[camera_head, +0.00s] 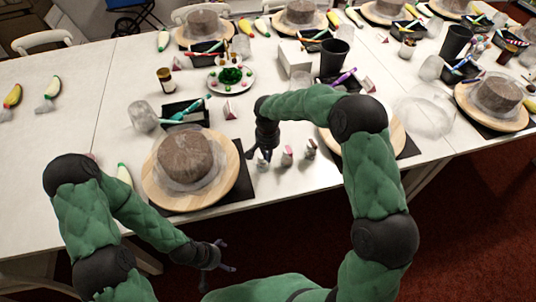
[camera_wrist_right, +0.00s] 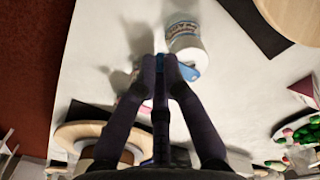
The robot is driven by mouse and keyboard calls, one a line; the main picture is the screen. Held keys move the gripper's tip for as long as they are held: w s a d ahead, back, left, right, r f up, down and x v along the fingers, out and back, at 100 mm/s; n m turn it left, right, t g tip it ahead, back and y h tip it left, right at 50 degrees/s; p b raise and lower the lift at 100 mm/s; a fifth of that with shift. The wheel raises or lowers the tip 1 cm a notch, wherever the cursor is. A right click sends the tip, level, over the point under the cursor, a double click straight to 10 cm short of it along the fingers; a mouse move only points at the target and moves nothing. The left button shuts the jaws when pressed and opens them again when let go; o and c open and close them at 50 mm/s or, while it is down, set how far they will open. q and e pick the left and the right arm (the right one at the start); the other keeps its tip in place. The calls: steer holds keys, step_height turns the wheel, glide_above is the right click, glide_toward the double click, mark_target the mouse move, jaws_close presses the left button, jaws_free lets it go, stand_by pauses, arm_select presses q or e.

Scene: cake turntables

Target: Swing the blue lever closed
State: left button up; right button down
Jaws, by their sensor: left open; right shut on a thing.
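My right gripper (camera_head: 265,152) points down at the front of the table, among the small bottles between the two turntables. In the right wrist view its fingertips (camera_wrist_right: 160,65) are closed together, with a small blue piece, apparently the blue lever (camera_wrist_right: 160,61), between them. A white container with a printed label (camera_wrist_right: 184,38) stands right beside the fingertips, with a light blue patch (camera_wrist_right: 189,73) at its near end. Whether the lever joins this container is hidden by the fingers. My left gripper (camera_head: 226,257) is open and empty, low in front of the table edge.
A chocolate cake (camera_head: 185,160) sits on a round wooden turntable (camera_head: 225,190) left of my right gripper. Small bottles with pink (camera_head: 287,156) and grey (camera_head: 310,149) tops stand to its right. A plate of decorations (camera_head: 249,77) and a black tray (camera_head: 181,107) lie behind.

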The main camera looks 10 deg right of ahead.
steer(key=c, duration=1.3)
jaws_free()
steer(key=shift+c, duration=0.2)
step_height(320, 180, up, 12)
